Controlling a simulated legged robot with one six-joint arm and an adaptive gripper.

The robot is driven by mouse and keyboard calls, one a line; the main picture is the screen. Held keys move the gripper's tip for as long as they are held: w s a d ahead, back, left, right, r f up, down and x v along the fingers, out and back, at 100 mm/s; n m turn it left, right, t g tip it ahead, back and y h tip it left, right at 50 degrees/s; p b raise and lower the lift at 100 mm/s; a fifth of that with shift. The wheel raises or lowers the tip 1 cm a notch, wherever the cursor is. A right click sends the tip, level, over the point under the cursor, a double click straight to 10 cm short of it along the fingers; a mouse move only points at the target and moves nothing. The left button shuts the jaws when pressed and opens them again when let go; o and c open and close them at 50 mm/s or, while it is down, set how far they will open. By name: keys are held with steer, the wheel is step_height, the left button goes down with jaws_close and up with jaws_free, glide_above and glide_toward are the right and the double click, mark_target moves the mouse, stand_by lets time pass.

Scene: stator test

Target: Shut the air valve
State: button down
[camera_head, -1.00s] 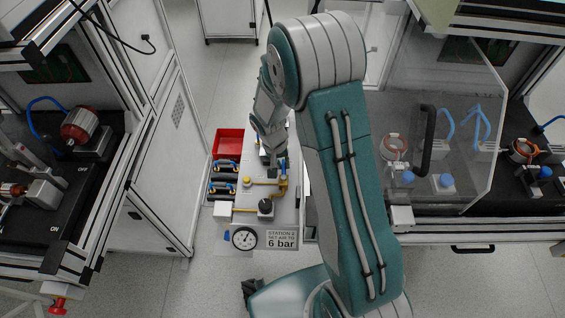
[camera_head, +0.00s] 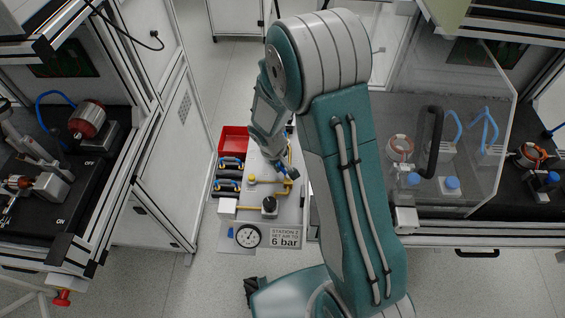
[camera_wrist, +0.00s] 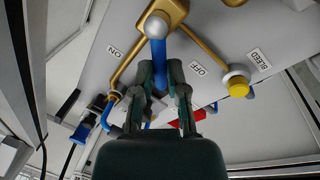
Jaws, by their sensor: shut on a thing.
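The brass air valve (camera_wrist: 172,14) is at the top of the wrist view, with its blue lever (camera_wrist: 160,50) running down from it. My gripper (camera_wrist: 160,76) is shut on the blue lever, one dark finger on each side. The lever lies between the ON label (camera_wrist: 113,52) on the left and the OFF label (camera_wrist: 195,68) on the right. In the head view my gripper (camera_head: 290,181) is at the station panel, partly hidden by my arm, and the lever's angle is hard to read there.
A yellow bleed knob (camera_wrist: 238,87) sits right of the valve. The panel also carries a pressure gauge (camera_head: 248,236) and a black knob (camera_head: 269,204). A red bin (camera_head: 234,139) stands left of the panel. Benches flank the panel on both sides.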

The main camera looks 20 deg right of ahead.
mark_target(276, 184)
steer(key=n, duration=0.2)
steer(key=s+a+n, duration=0.1)
steer(key=n+t, duration=0.1)
steer(key=n, duration=0.1)
steer(key=shift+s+a+n+y, duration=0.15)
steer(key=shift+a+n+y, duration=0.05)
steer(key=shift+n+y, duration=0.1)
steer(key=shift+s+a+n+y, duration=0.2)
steer(key=shift+s+n, duration=0.15)
steer(key=shift+n, duration=0.75)
steer(key=shift+s+a+n+y, duration=0.1)
steer(key=shift+s+n+y, duration=0.15)
steer(key=shift+n, duration=0.85)
steer(key=c, duration=0.7)
jaws_free()
steer(key=shift+f, duration=0.1)
steer(key=r, duration=0.4)
steer(key=s+r, duration=0.1)
steer(key=r, duration=0.2)
steer(key=s+r, duration=0.1)
steer(key=r, duration=0.3)
steer(key=shift+s+a+r, duration=0.1)
steer(key=shift+a+r, duration=0.25)
